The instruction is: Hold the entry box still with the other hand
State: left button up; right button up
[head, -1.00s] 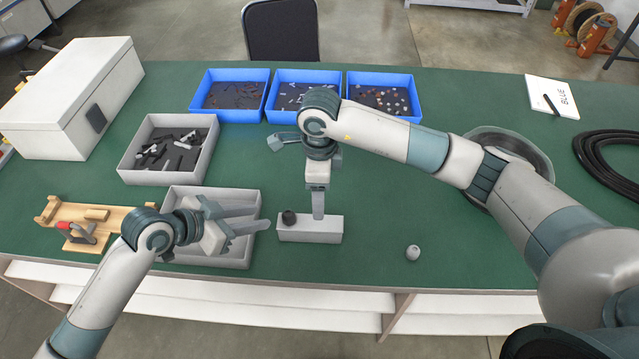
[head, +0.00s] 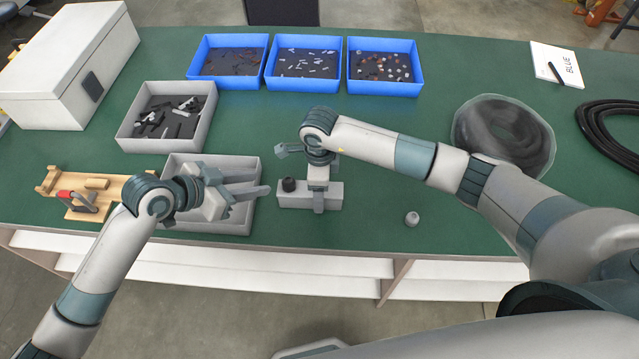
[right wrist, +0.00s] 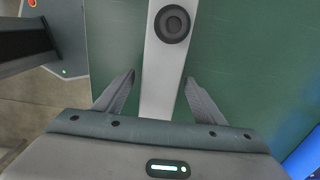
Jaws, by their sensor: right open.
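The entry box (head: 292,200) is a small light-grey block with a black round fitting near its left end. It stands on the green table near the front edge. My right gripper (head: 319,197) is over its right part, pointing down, one finger in front of the box. In the right wrist view the box (right wrist: 163,75) runs between my open fingers (right wrist: 159,84), with a narrow gap to each. My left gripper (head: 258,184) is open and seems empty, over the front grey tray (head: 207,228), left of the box and apart from it.
Another grey tray (head: 124,139) holds dark parts. Three blue bins, one of them at the right (head: 385,90), stand behind. A wooden fixture (head: 112,187) is at left and a small grey round part (head: 412,218) at right. A bowl (head: 503,135) sits behind my right arm.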

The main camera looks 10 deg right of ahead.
jog(key=c, duration=1.4)
jog(key=shift+o, duration=0.2)
jog(key=o, duration=0.4)
jog(key=shift+c, duration=1.5)
